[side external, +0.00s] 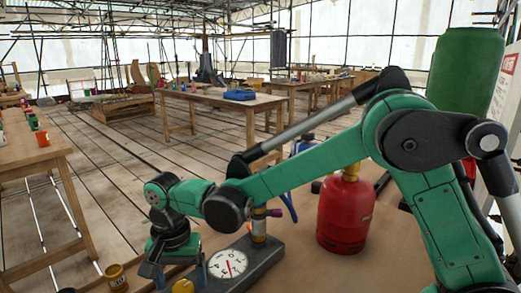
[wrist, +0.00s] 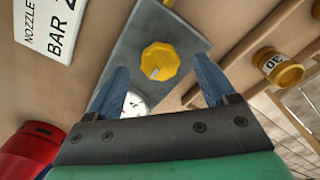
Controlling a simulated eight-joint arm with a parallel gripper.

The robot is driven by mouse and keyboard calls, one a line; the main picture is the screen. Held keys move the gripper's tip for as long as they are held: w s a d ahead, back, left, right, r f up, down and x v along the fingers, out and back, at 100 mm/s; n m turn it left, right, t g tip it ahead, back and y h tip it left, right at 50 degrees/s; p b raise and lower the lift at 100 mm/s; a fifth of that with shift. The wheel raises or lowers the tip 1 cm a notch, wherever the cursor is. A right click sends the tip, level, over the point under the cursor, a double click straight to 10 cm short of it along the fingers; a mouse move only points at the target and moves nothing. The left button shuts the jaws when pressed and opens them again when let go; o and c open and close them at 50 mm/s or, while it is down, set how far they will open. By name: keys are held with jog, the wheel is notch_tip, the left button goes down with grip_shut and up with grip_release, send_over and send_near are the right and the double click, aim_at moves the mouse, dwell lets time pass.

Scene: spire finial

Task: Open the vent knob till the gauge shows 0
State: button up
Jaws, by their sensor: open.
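The yellow vent knob (wrist: 160,61) is a faceted knob on a grey metal block (wrist: 140,30). In the wrist view it lies between the tips of my gripper (wrist: 161,65), with a gap on each side. My gripper is open and holds nothing. In the side view the knob (side external: 183,286) is at the bottom edge, close to my gripper (side external: 160,270). The round white gauge (side external: 228,264) is on the same block, with a red needle; its reading is too small to tell. In the wrist view the gauge (wrist: 134,104) is partly hidden by my gripper.
A red gas bottle (side external: 345,212) stands behind the block on the right. A small ochre pot (side external: 115,278) with a label stands left of my gripper. A white sign with NOZZLE and BAR (wrist: 52,28) lies at upper left in the wrist view.

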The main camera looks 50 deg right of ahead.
jog(key=shift+f, duration=0.65)
grip_shut()
jog(key=shift+n, duration=0.4)
jog(key=n, duration=0.5)
jog(key=shift+n, duration=0.4)
jog(key=n, duration=0.5)
jog(key=shift+n, duration=0.4)
